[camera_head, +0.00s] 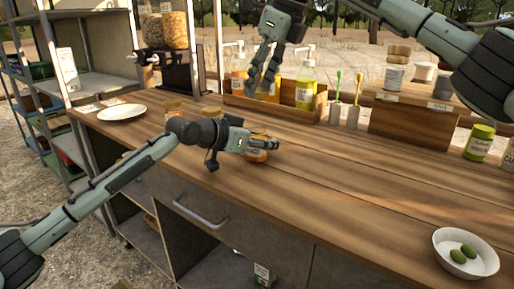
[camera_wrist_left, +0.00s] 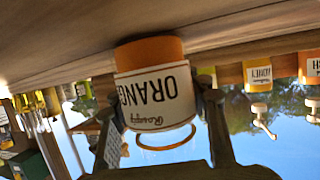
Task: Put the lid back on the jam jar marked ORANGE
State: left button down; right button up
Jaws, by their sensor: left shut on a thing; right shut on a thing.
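The jam jar marked ORANGE (camera_wrist_left: 155,95) is upright between my left gripper's fingers, with orange content and an open ring-shaped mouth. In the head view the jar (camera_head: 257,155) shows just below my left gripper (camera_head: 262,144), at the worktop and partly hidden by the fingers. My left gripper is shut on it. My right gripper (camera_head: 262,88) hangs above the back of the worktop, pointing down in front of the bottle box. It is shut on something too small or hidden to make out. I cannot pick out the jar's lid.
Another jar (camera_head: 172,106) stands behind my left wrist. A white plate (camera_head: 122,112) is left, a bowl (camera_head: 480,267) front right. The middle worktop is clear.

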dwell(0.3)
jog(key=shift+a+f, duration=0.1)
jog(key=shift+f, duration=2.4)
jog(key=shift+f, duration=0.9)
jog(key=shift+f, duration=0.55)
jog(key=m+t, duration=0.1)
jog(key=m, duration=0.2)
jog(key=shift+s+a+h, duration=0.1)
jog(key=shift+h, duration=0.3)
